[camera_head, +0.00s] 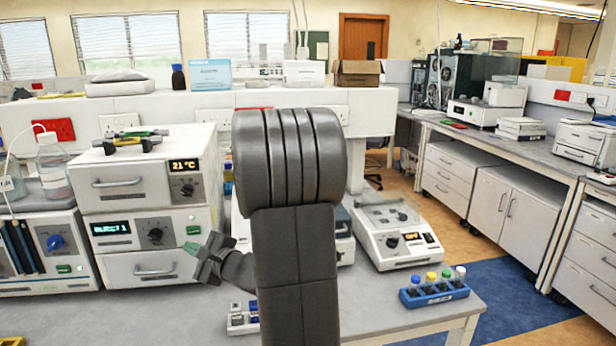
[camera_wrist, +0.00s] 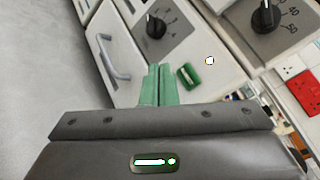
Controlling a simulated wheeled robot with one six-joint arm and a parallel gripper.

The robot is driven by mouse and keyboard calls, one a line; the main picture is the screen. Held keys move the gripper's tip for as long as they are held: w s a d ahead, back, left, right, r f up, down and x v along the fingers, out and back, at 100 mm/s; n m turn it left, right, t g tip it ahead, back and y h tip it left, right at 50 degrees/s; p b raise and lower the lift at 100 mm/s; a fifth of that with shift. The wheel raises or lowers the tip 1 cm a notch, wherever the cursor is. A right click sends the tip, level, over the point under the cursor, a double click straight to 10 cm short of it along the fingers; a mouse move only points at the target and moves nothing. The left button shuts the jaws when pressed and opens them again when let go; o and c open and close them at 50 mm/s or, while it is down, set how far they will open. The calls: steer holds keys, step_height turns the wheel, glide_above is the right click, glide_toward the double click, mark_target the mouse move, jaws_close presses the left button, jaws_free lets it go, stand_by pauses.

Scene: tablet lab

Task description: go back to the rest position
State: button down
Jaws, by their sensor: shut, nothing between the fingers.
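My gripper (camera_head: 191,247) is in the head view at the left of my dark arm, in front of the stacked white lab ovens (camera_head: 150,206). Its green fingertips point left toward the oven fronts. In the wrist view the two green fingers (camera_wrist: 160,84) lie together, shut and empty. Beyond them are an oven front with a handle (camera_wrist: 113,57) and a black knob (camera_wrist: 155,27). I cannot tell the exact gap between the fingertips and the oven. My arm hides the middle of the bench in the head view.
A blue rack (camera_head: 434,294) with several capped bottles stands at the bench's right front. A white instrument (camera_head: 393,232) stands behind it. A small rack (camera_head: 242,319) sits left of my arm. A wash bottle (camera_head: 53,167) stands at left. The bench front left of my arm is mostly clear.

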steer(key=s, duration=0.2)
steer(key=s+d+b, duration=0.1)
steer(key=s, duration=0.2)
steer(key=shift+b, duration=0.3)
stand_by(0.4)
steer(key=shift+w+a+f+b, duration=0.1)
steer(key=shift+w+a+b, duration=0.1)
steer(key=shift+w, duration=0.65)
steer(key=shift+w+a+f+b, duration=0.1)
steer(key=shift+w+a+b, duration=0.05)
steer(key=shift+w, duration=0.75)
steer(key=shift+w+a+b, duration=0.15)
steer(key=shift+w+a, duration=0.05)
steer(key=shift+w, duration=0.65)
